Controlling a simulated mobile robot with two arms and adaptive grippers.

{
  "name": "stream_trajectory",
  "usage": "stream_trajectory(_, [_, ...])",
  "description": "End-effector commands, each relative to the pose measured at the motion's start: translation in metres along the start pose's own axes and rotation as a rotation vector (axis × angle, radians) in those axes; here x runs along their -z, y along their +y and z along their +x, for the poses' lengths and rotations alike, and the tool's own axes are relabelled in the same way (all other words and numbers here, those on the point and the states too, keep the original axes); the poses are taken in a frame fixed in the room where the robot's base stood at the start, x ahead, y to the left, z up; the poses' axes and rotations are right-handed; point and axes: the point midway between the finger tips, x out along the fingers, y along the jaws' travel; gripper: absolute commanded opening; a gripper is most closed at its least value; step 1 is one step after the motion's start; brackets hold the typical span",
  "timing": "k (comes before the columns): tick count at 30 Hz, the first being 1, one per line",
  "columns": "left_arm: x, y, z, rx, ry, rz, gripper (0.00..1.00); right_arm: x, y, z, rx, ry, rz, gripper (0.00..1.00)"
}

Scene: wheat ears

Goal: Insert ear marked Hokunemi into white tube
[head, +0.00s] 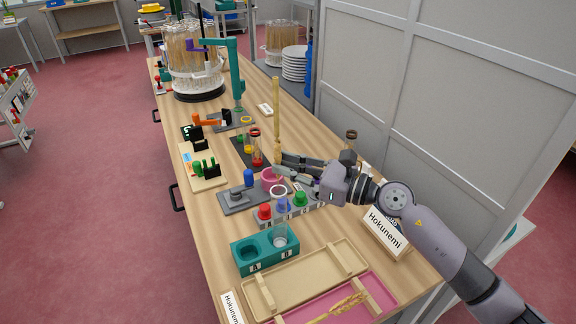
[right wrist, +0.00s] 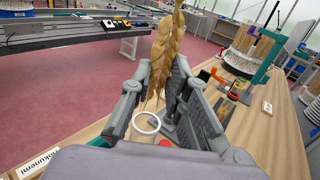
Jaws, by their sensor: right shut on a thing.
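My right gripper (head: 279,163) is shut on a tan wheat ear (head: 276,115), held upright above the bench. In the right wrist view the ear (right wrist: 168,55) sits between the fingers, with thin awns hanging low. No mark on it is readable. A clear tube with a white rim (head: 278,190) seems to stand in the hole by label B of the teal block (head: 252,257). The rim (right wrist: 147,123) also shows below the ear in the right wrist view. The ear is apart from the tube, farther back. A Hokunemi sign (head: 383,230) stands at the right. My left gripper is out of view.
A rack with red, blue and green caps (head: 300,198) stands behind the teal block. A wooden tray (head: 262,292) and a pink tray (head: 380,288) with another ear lie in front. A pink ring-shaped dish (head: 270,174) and a teal stand (head: 236,75) are farther back.

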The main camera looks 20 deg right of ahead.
Motion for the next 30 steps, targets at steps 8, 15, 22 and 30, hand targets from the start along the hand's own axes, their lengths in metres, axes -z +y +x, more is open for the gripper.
stream_trajectory(8, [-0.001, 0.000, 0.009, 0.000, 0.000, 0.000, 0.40, 0.010, 0.000, 0.000, 0.000, 0.000, 0.000, 0.04])
stream_trajectory(15, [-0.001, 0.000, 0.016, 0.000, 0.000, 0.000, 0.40, 0.017, 0.000, 0.000, 0.000, 0.000, 0.001, 0.04])
stream_trajectory(22, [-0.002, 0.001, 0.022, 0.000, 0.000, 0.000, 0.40, 0.024, 0.000, 0.000, 0.000, 0.000, 0.001, 0.04])
stream_trajectory(30, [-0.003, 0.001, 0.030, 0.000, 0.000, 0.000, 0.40, 0.032, 0.000, 0.000, 0.000, 0.000, 0.001, 0.04])
